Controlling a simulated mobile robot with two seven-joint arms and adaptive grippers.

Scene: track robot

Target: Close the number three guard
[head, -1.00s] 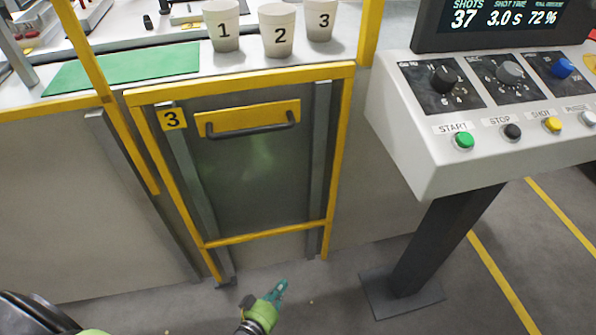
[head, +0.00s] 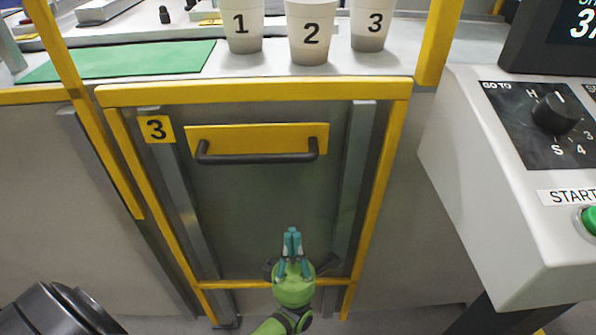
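The number three guard is a grey, see-through-looking panel (head: 250,210) inside a yellow frame (head: 390,170), with a yellow "3" label (head: 156,129) at its upper left. A yellow plate (head: 257,137) with a dark bar handle (head: 257,156) sits near the panel's top. Metal rails run down both sides. My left gripper (head: 292,234) is green with teal fingers pointing up. Its fingers look together and empty, in front of the lower panel, well below the handle. Whether it touches the panel cannot be told. My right gripper is out of view.
Cups marked 1 (head: 243,27), 2 (head: 310,32) and 3 (head: 371,24) stand on the ledge above the guard, beside a green mat (head: 120,61). A control console (head: 500,220) stands to the right. Space before the handle looks clear.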

